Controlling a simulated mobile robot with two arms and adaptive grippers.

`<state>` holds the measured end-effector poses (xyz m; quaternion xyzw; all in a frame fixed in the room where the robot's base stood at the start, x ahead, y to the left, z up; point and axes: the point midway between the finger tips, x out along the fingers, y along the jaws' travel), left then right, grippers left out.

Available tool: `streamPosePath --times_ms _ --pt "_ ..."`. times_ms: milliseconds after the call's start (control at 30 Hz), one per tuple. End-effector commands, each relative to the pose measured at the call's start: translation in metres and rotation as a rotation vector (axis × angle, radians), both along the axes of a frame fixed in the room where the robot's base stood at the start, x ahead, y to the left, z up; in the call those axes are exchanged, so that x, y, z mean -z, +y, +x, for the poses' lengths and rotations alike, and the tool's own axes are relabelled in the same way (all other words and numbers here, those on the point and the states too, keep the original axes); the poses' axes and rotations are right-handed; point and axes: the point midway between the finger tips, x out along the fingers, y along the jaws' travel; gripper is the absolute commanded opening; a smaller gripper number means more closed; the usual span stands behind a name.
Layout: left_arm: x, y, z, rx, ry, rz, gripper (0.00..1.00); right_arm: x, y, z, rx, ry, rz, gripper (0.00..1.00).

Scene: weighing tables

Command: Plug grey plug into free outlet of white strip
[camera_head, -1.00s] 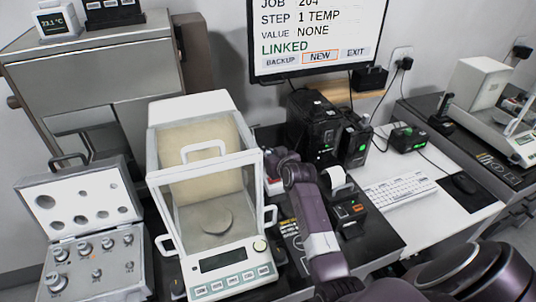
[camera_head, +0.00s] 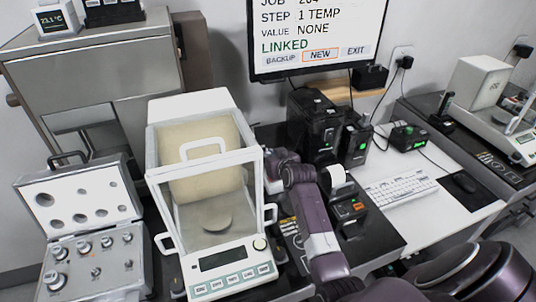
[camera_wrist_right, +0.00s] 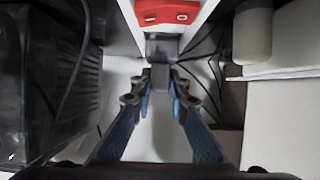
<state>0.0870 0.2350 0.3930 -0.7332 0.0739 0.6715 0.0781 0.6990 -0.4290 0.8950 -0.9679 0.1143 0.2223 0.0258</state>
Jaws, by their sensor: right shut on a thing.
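In the right wrist view, my right gripper (camera_wrist_right: 160,84) has its two fingers closed around a grey plug (camera_wrist_right: 162,48). The plug lies straight ahead of the fingertips, against or just in front of the white strip (camera_wrist_right: 126,10) with its red switch part (camera_wrist_right: 166,11). I cannot tell whether the plug is seated in an outlet; the outlet face is hidden. In the head view, my right gripper (camera_head: 277,160) reaches down behind the right side of the glass balance, and the plug is hidden there. My left gripper is not in view.
The glass-cased balance (camera_head: 222,265) stands close left of my right arm. A label printer (camera_head: 347,208) is close on its right, black boxes (camera_head: 313,125) behind. An open weight case (camera_head: 85,240) is far left. A keyboard (camera_head: 400,188) lies on the white desk.

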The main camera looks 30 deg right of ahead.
Motion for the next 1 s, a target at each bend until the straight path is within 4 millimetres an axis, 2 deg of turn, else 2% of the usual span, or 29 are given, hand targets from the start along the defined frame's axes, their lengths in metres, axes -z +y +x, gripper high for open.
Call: streamPosePath --times_ms 1000 --pt "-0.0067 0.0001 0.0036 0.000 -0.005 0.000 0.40 -0.0006 0.0000 0.0001 0.000 -0.002 0.000 0.00"
